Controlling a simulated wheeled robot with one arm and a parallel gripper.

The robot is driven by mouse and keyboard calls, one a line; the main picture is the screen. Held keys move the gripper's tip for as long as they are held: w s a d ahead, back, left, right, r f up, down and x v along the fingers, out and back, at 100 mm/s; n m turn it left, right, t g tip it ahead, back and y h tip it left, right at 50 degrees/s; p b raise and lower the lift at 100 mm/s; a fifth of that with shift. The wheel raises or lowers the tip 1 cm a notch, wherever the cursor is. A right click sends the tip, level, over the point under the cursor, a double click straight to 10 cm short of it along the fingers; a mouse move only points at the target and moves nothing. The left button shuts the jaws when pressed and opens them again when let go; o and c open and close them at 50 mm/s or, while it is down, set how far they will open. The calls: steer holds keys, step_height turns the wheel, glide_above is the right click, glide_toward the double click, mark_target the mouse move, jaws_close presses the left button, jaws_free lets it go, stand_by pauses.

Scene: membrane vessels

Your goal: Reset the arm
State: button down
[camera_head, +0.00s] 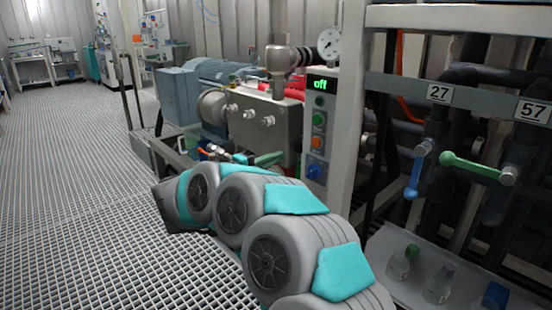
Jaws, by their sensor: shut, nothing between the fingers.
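My arm shows in the lower middle of the head view as a folded chain of grey and teal links, running from the bottom edge up and to the left. The bend at its left end hangs in front of the pump unit and over the grating floor. I cannot make out my gripper; the arm links hide what lies behind them. A small teal part shows just behind the links, beside the pump unit.
A control box (318,135) reading "off" stands beside a post, below a gauge (329,45). At right are a blue valve handle (414,178) under label 27, a green one (470,165) near label 57, and a shelf with flasks (403,262). The grating floor (75,190) at left is clear.

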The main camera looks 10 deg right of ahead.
stand_by(0.3)
steer(key=w+a+r+n+t+y, duration=0.4)
steer(key=a+r+n+t+y, duration=0.35)
steer(key=a+n+y, duration=0.35)
steer(key=s+a+f+n+g+y, duration=0.4)
steer(key=s+n+g+y, duration=0.1)
steer(key=s+n+y, duration=0.45)
steer(key=s+d+f+n+g+h, duration=0.1)
steer(key=s+d+f+n+g, duration=0.3)
steer(key=s+f, duration=0.45)
steer(key=s+d+f+n+g+h, duration=0.1)
steer(key=s+d+f+n+g, duration=0.3)
steer(key=s, duration=0.8)
steer(key=s+d+f+g+h, duration=0.1)
steer(key=s+d+f+g, duration=0.1)
steer(key=s+d, duration=0.2)
steer(key=s+d+f+g+h, duration=0.1)
steer(key=s+d, duration=0.4)
steer(key=s, duration=0.6)
steer(key=s+d+f+g+h, duration=0.2)
steer(key=s+d+f+g, duration=0.2)
steer(key=s, duration=0.4)
steer(key=shift+s+d+f, duration=0.25)
steer(key=shift+f, duration=0.25)
